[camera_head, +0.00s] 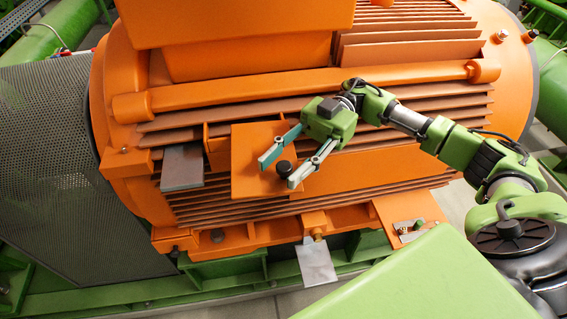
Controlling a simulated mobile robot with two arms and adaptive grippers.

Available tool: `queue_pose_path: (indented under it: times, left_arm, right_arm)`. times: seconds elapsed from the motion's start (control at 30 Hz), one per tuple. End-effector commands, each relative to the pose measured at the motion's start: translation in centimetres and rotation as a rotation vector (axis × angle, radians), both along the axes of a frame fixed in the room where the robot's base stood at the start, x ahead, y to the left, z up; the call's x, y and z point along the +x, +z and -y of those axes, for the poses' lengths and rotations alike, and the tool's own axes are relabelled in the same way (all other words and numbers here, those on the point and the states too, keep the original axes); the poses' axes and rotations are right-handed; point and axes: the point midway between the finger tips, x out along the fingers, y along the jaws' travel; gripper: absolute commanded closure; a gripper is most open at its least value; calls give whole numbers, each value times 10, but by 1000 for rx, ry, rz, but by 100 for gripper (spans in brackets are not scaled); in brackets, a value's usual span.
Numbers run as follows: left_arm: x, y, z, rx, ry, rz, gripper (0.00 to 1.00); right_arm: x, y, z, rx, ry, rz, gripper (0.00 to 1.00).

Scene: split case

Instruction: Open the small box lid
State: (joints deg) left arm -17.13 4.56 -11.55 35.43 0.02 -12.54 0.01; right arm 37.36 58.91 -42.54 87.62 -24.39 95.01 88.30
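The small box lid (250,145) is a flat orange plate on the side of the large orange motor. A round black knob (283,168) stands out from the lid near its lower right. My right gripper (279,175), green with grey fingers, reaches in from the right in front of the lid. Its fingers are spread, one on each side of the knob, with a visible gap to it. I cannot tell the depth between the fingertips and the lid. The gripper covers the lid's right part. My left gripper is not in view.
The ribbed orange motor (400,170) fills the middle. A grey plate (182,167) sticks out left of the lid, and another metal plate (316,264) hangs below. An orange bar (300,88) runs above. A perforated grey guard (60,170) stands at the left.

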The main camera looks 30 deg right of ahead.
Motion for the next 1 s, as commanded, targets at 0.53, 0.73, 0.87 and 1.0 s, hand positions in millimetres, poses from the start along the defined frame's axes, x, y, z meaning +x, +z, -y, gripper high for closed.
queue_pose_path:
  times: [0.53,0.73,0.87,1.0]
  left_arm:
    - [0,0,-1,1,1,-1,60]
    - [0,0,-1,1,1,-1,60]
    - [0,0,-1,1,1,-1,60]
    - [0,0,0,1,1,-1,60]
  right_arm:
    - [28,-1,62,-1,-1,-1,65]
    - [28,-1,64,-1,1,-1,65]
    - [28,-1,64,-1,1,-1,65]
    - [28,-1,64,0,1,-1,65]
